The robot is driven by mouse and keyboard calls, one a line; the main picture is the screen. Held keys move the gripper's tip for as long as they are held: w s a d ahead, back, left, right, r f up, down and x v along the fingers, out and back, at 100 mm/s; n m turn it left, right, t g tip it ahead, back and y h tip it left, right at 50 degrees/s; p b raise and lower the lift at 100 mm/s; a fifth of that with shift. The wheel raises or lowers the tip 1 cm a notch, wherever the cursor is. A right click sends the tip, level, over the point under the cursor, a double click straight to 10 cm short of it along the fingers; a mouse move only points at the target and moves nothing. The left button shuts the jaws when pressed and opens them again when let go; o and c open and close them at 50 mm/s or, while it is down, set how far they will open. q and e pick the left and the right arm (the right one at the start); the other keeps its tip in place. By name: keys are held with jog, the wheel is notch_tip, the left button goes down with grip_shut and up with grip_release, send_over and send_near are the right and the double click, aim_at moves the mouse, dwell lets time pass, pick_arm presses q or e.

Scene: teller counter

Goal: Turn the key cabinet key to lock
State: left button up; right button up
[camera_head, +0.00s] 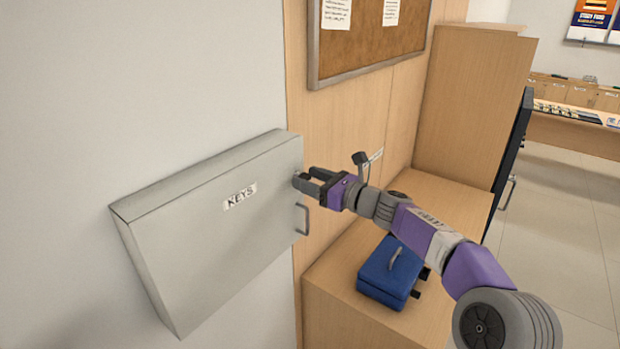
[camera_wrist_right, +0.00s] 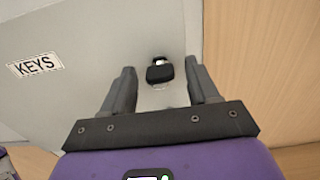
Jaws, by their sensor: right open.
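The grey key cabinet (camera_head: 220,245) hangs on the wall at the left, its door shut and labelled KEYS; the door also fills much of the right wrist view (camera_wrist_right: 85,85). The key (camera_wrist_right: 160,71) has a black head and sits in the silver lock near the door's right edge. My right gripper (camera_head: 304,178) is at the lock in the head view. In the right wrist view my right gripper (camera_wrist_right: 160,80) is open, with one finger on each side of the key head and visible gaps. My left gripper is not in view.
A metal door handle (camera_head: 303,219) sits just below the lock. A blue box (camera_head: 390,272) stands on the wooden counter (camera_head: 345,318) below my right arm. A cork board (camera_head: 368,45) hangs on the wood panel above.

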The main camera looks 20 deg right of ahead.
jog(key=shift+w+a, duration=0.15)
jog(key=shift+w, duration=0.05)
jog(key=shift+c, duration=0.2)
jog(key=c, duration=1)
